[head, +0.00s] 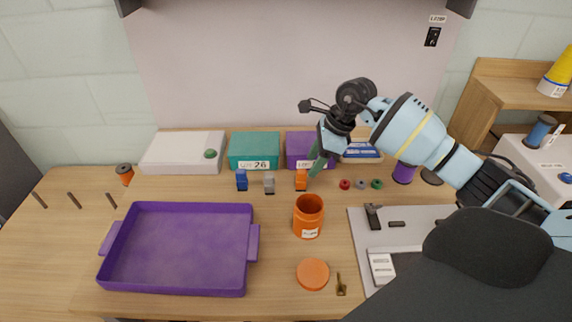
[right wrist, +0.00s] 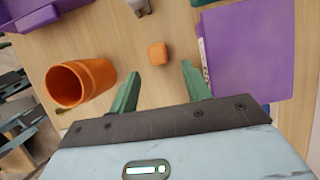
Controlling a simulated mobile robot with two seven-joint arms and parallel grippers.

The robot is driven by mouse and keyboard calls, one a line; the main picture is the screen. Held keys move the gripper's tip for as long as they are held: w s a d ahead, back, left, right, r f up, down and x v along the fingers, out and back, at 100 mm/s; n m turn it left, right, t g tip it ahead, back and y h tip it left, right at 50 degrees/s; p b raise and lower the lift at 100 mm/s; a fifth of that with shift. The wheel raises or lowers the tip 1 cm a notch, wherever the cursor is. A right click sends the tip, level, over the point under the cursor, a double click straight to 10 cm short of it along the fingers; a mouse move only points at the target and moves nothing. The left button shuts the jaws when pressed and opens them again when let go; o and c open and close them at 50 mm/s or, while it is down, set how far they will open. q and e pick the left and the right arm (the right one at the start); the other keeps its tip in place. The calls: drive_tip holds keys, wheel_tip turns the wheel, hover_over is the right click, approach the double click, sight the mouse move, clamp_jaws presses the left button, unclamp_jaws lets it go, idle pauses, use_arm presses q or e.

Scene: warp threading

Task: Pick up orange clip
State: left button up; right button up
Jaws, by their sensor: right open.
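The orange clip (head: 301,180) stands on the table in front of the purple box, at the right end of a row with a grey clip (head: 269,183) and a blue clip (head: 242,180). My right gripper (head: 317,167) is just above and to the right of the orange clip in the head view. In the right wrist view, its two green fingers (right wrist: 160,90) are spread with nothing between them. The orange clip (right wrist: 158,54) lies beyond the fingertips, roughly midway between them, apart from both. My left gripper is in neither view.
An orange cup (head: 308,216) stands in front of the clip. The purple box (head: 298,147) and teal box (head: 254,150) stand behind. Small red, grey and green rings (head: 361,184) lie to the right. A purple tray (head: 180,291) fills the front left.

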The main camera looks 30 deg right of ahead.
sight(306, 171)
drive_tip(key=shift+x, duration=0.9)
drive_tip(key=shift+a+p+x, duration=0.15)
drive_tip(key=shift+p+x, duration=0.05)
drive_tip(key=shift+x, duration=1.2)
drive_tip(key=shift+a+p+x, duration=0.15)
drive_tip(key=shift+x, duration=1.2)
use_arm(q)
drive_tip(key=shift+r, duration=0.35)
use_arm(e)
drive_tip(key=shift+c, duration=0.2)
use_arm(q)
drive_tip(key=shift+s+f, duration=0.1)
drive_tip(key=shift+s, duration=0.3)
use_arm(e)
drive_tip(key=shift+r, duration=0.1)
drive_tip(key=c, duration=1)
